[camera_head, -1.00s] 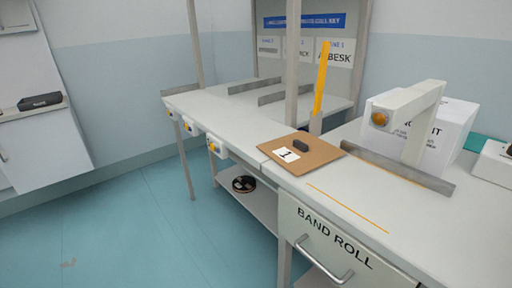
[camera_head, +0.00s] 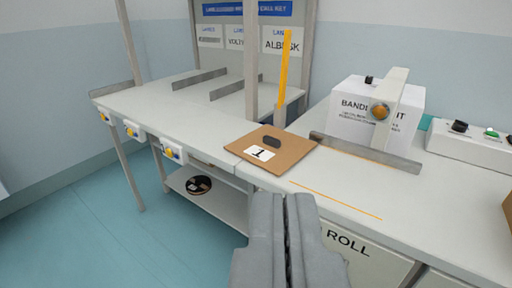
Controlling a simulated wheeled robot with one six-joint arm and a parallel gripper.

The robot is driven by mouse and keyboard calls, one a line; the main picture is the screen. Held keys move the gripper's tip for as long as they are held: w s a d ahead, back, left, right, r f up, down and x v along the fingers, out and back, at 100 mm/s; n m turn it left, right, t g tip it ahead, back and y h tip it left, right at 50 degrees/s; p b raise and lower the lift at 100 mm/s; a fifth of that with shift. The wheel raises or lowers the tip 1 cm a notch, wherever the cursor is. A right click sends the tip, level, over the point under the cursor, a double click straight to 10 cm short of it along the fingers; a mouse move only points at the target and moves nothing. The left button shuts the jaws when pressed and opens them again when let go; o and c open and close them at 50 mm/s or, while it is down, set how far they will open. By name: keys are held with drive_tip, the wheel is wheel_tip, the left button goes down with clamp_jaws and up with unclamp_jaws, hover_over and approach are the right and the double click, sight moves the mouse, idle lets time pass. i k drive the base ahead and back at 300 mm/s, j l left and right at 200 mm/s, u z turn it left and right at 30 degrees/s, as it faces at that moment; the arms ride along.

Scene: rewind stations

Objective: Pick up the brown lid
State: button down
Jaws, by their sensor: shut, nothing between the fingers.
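The brown lid (camera_head: 288,150) lies flat on the grey-white bench top. It has a dark handle (camera_head: 271,141) in its middle and a white label (camera_head: 259,153) marked 1 at its front left. My gripper (camera_head: 281,196) is at the bottom middle of the view, in front of the lid and nearer the camera. Its two fingers are together with nothing between them. It appears apart from the lid.
A low metal rail (camera_head: 372,154) runs along the bench right of the lid. An orange upright bar (camera_head: 283,70) stands behind the lid. A white box (camera_head: 350,108) and an arm-like post (camera_head: 392,105) stand at the right. A shelf (camera_head: 222,200) below holds a dark reel (camera_head: 199,185).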

sight(274, 149)
drive_tip(key=i+j+z, duration=0.45)
drive_tip(key=i+j, duration=0.4)
drive_tip(key=j, duration=0.15)
